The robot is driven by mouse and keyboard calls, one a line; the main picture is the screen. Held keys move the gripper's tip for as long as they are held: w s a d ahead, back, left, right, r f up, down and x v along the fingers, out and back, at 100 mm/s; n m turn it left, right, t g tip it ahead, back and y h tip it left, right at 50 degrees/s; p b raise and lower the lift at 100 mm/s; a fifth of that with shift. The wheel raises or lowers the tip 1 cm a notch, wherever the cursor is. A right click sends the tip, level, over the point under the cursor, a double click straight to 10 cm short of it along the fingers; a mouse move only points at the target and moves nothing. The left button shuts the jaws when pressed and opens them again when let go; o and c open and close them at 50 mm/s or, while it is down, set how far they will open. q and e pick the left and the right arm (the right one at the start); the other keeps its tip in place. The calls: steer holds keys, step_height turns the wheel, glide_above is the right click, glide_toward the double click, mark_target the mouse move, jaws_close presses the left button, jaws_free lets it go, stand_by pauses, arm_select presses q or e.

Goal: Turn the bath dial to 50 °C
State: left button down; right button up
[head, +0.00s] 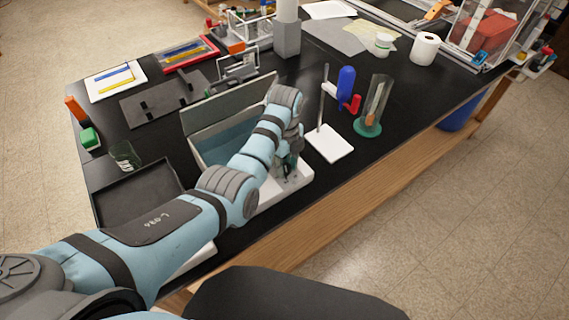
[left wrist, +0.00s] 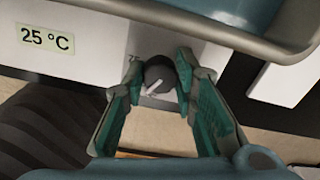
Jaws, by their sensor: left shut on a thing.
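The water bath (head: 215,139) is a white box with its lid raised, standing on the black bench. In the left wrist view its white front panel (left wrist: 95,52) carries a display (left wrist: 45,39) reading 25 °C. The dark round dial (left wrist: 159,75) with a pale pointer line sits on that panel, right of the display. The pointer slants toward the lower left. My left gripper (left wrist: 158,84) has its two green-padded fingers on either side of the dial, shut on it. In the head view my left gripper (head: 287,170) is at the bath's front, and my arm hides the dial.
A stand with a white base (head: 329,143) and a glass cylinder on a green foot (head: 367,126) stand right of the bath. A black tray (head: 138,201) lies to its left. The bench's wooden front edge (head: 330,230) runs close by.

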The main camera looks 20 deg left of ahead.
mark_target(286, 167)
arm_select(q)
steer(key=shift+s+d+f, duration=0.1)
steer(key=shift+s+f, duration=0.1)
steer(key=c, duration=1.3)
jaws_free()
steer(key=shift+w, duration=0.1)
steer(key=shift+r, duration=0.1)
steer(key=shift+r, duration=0.1)
step_height(286, 167, up, 7)
steer(key=shift+r, duration=0.15)
